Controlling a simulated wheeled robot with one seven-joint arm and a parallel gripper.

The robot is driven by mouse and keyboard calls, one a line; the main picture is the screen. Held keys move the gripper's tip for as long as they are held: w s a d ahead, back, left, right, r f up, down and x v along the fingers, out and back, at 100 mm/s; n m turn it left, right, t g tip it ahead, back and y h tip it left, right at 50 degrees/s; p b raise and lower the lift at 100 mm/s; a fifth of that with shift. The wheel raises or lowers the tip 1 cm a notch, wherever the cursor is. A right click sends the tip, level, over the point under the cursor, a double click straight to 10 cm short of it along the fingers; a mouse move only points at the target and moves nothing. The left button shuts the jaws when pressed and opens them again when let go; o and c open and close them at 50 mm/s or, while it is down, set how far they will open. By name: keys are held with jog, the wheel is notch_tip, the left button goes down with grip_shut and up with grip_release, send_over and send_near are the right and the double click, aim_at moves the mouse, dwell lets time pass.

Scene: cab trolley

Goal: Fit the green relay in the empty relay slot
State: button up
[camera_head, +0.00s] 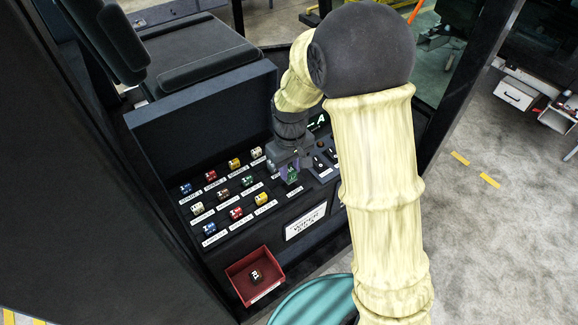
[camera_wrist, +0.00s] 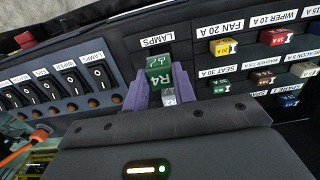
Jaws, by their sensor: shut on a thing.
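The green relay (camera_wrist: 159,73), marked R4, is between the two purple fingers of my gripper (camera_wrist: 157,84) in the wrist view. My gripper is shut on it. It is just below a LAMPS label (camera_wrist: 158,40) on the dark panel. The relay also shows as a small green patch (camera_head: 292,176) in the head view, at the right end of the fuse rows. The empty relay slot cannot be made out; the relay and fingers cover the panel there. I cannot tell whether the relay touches the panel or sits in it.
Several coloured fuses (camera_head: 236,213) stand in labelled rows left of my gripper. Rocker switches (camera_wrist: 84,79) are on the other side. A red tray (camera_head: 239,287) below holds a dark relay (camera_head: 256,275) marked R1. A seat (camera_head: 205,65) stands behind the panel.

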aim_at(290, 171)
jog(key=shift+s+f+b, duration=0.15)
jog(key=shift+f+b, duration=0.15)
jog(key=shift+f, duration=0.2)
jog(key=shift+a+f+b, duration=0.1)
jog(key=shift+f+b, duration=0.3)
jog(key=shift+f, duration=0.35)
jog(key=shift+f, duration=0.55)
dwell(2.0)
jog(key=o, duration=1.1)
jog(key=shift+c, duration=0.2)
notch_tip(290, 171, up, 18)
jog(key=b, duration=0.3)
jog(key=shift+f+b, duration=0.25)
jog(key=shift+b, duration=0.15)
